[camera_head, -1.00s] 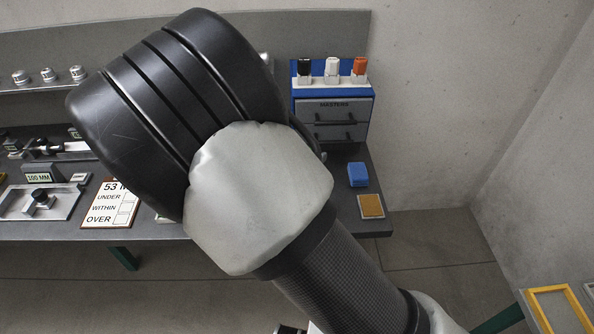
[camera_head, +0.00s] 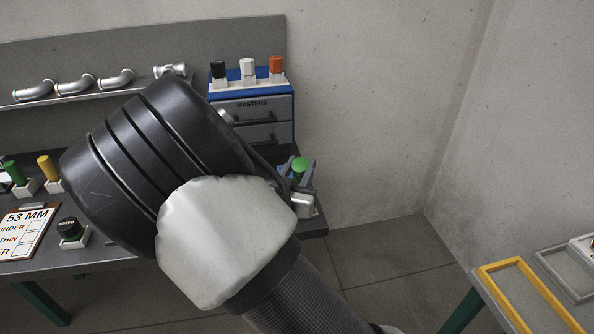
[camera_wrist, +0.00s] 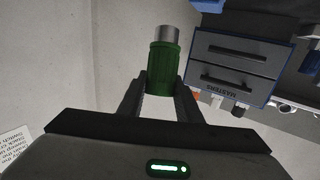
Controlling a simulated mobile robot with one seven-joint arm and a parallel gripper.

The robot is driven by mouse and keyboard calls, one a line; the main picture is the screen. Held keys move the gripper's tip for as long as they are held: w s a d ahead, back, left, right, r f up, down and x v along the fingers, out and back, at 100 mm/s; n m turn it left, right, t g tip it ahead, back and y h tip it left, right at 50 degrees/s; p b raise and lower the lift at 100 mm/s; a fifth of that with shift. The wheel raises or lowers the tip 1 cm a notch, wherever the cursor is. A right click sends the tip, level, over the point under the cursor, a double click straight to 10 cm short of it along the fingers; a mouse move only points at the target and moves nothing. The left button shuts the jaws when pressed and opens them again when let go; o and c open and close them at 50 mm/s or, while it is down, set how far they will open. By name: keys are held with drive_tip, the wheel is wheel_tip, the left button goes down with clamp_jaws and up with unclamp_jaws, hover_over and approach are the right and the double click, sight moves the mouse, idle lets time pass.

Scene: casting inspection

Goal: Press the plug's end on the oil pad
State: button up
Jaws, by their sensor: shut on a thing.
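In the wrist view my gripper (camera_wrist: 161,88) is shut on a plug (camera_wrist: 163,66) with a ribbed green body and a bare metal end. The metal end points away from my palm. In the head view my gripper (camera_head: 301,178) is at the right end of the bench, partly behind my arm, and the plug's green part (camera_head: 300,164) shows there. The oil pad cannot be made out in either current view; my gripper and arm cover that corner of the bench. Whether the plug touches anything there cannot be told.
The blue and grey MASTERS drawer cabinet (camera_head: 252,112) stands just behind my gripper, with black, white and orange-topped pieces on it. A 53 MM card (camera_head: 25,230) and a dark-topped piece (camera_head: 70,230) are at the left. A yellow frame (camera_head: 525,295) lies on another table at right.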

drive_tip(key=shift+f+b, duration=2.05)
drive_tip(key=shift+f, duration=0.8)
drive_tip(key=shift+f+b, duration=0.6)
drive_tip(key=shift+f, duration=0.15)
drive_tip(key=shift+r, duration=0.1)
drive_tip(key=shift+r+p, duration=2.7)
drive_tip(key=shift+r, duration=0.8)
